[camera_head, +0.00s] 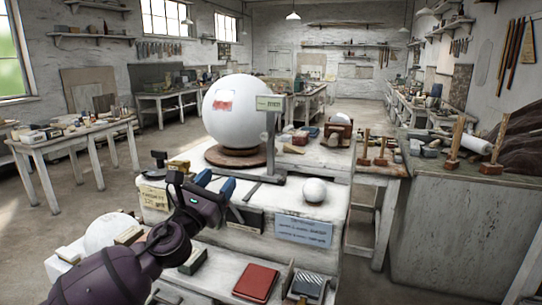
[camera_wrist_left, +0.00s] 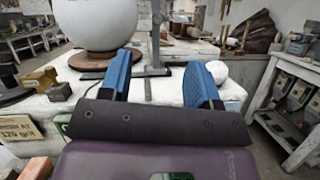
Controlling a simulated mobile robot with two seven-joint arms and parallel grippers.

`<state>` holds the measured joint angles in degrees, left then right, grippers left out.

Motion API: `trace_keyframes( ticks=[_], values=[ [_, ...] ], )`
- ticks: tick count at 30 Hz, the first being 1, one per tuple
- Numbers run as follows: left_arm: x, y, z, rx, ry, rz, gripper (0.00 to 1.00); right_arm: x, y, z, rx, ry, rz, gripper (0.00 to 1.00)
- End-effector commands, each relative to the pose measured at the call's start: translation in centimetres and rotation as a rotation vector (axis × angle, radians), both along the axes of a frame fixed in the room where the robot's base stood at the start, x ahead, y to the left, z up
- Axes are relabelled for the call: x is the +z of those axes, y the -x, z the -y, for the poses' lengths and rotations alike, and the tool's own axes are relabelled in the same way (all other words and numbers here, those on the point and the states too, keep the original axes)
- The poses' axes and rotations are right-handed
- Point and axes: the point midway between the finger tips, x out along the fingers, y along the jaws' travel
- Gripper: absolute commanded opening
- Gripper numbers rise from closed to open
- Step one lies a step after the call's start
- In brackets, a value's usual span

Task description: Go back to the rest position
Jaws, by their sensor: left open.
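My left gripper (camera_head: 202,187) comes in from the lower left in the head view, in front of the white bench. Its two blue fingers are apart with nothing between them, as the left wrist view also shows (camera_wrist_left: 160,82). A large white plaster sphere (camera_head: 235,108) stands on a round brown base (camera_head: 235,155) behind the gripper. A small white sphere (camera_head: 315,190) lies on the bench to the right of the gripper. In the left wrist view the small sphere (camera_wrist_left: 217,71) is partly hidden behind the right finger. My right gripper is not in view.
A grey upright stand (camera_head: 276,150) with a label is beside the large sphere. A red book (camera_head: 256,281) and a framed item (camera_head: 307,286) lie on the lower front shelf. Another white sphere (camera_head: 112,231) is at the lower left, near my arm. Open floor lies to the left.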

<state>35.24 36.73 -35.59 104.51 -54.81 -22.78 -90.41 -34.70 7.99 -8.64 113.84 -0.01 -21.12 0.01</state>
Motion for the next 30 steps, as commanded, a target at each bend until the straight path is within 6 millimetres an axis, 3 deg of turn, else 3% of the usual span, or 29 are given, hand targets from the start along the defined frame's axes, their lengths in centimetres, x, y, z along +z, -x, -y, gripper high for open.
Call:
trace_keyframes(
  ticks=[8, 14, 19, 24, 30],
  values=[
    [-0.1, 0.0, 0.2, -0.167, 0.361, -0.209, 0.56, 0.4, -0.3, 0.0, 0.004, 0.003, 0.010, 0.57],
    [0.5, 0.2, 0.1, -0.341, 0.804, -0.445, 0.56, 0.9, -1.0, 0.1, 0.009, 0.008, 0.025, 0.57],
    [-3.5, 1.4, -1.1, -0.453, 1.306, -0.717, 0.56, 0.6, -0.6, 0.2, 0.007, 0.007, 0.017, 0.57],
    [-9.8, 3.8, -3.2, -0.488, 1.818, -0.932, 0.56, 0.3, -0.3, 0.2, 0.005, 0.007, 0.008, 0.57],
    [-17.2, 7.5, -6.0, -0.451, 2.303, -1.039, 0.56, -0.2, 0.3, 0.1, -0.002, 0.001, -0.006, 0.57]
  ],
)
